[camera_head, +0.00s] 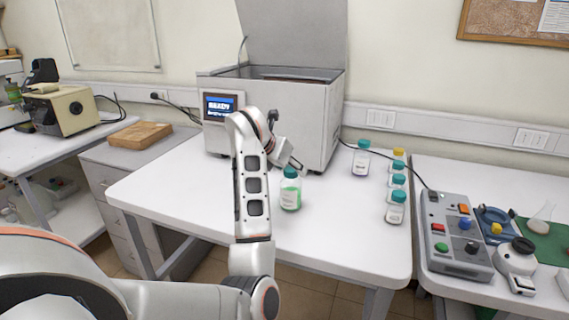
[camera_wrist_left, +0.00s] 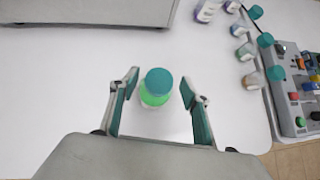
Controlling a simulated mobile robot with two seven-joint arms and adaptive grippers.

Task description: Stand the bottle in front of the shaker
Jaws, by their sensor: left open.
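The bottle (camera_head: 290,194), with green liquid and a teal cap, stands upright on the white table in front of the shaker (camera_head: 312,128). The shaker is a large grey box with a raised lid and a lit screen. My left gripper (camera_head: 292,163) is just above and behind the bottle's cap in the head view. In the left wrist view my left gripper (camera_wrist_left: 163,88) is open, with its fingers on either side of the bottle (camera_wrist_left: 156,88) and gaps between them and it. My right gripper is not in view.
Several teal- and yellow-capped bottles (camera_head: 396,207) stand along the table's right side. A control box (camera_head: 455,262) with buttons is on the right-hand table. A brown wooden block (camera_head: 140,135) lies on the left cabinet. The white table (camera_head: 340,235) is clear around the green bottle.

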